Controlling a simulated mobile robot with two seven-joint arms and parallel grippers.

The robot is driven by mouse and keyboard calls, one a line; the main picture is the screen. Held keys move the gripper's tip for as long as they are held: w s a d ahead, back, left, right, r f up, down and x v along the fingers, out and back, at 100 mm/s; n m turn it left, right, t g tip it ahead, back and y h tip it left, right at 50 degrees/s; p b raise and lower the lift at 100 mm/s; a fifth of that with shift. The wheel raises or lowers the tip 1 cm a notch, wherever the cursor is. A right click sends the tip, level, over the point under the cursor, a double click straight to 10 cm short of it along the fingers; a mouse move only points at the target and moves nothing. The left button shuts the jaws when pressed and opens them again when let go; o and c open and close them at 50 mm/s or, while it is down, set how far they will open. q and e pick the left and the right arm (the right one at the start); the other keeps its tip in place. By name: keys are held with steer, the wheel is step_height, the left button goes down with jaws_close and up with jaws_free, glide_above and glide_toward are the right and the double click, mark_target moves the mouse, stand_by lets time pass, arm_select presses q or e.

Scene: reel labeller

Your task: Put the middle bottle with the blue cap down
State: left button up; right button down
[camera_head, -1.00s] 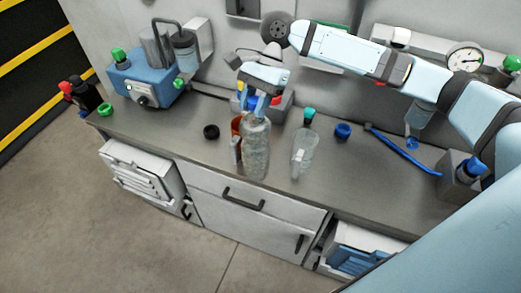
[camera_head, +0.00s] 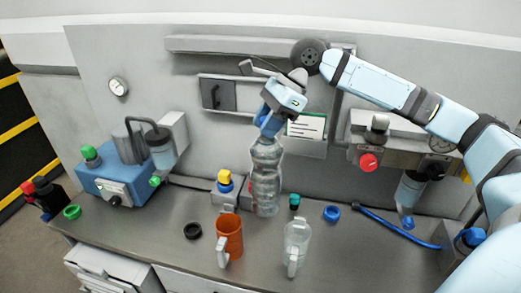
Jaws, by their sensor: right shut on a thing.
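My right gripper (camera_head: 269,123) comes in from the right and is shut on the top of a tall clear plastic bottle (camera_head: 265,178). The bottle hangs nearly upright below the fingers. Its cap is hidden or blends in with the blue at the fingers. The bottle's base shows behind and between an orange mug (camera_head: 230,238) and a clear jug (camera_head: 297,243); I cannot tell whether it touches the grey counter (camera_head: 180,263). My left gripper is not in view.
A black ring (camera_head: 193,230) and blue ring (camera_head: 331,213) lie on the counter. A blue pump box (camera_head: 118,183) stands left; a blue tube (camera_head: 400,229) lies right.

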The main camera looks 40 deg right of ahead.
mark_target(266, 187)
step_height(266, 187, down, 19)
steer(key=shift+p, duration=0.65)
steer(key=c, duration=0.8)
jaws_free()
steer(key=shift+s+f, duration=0.1)
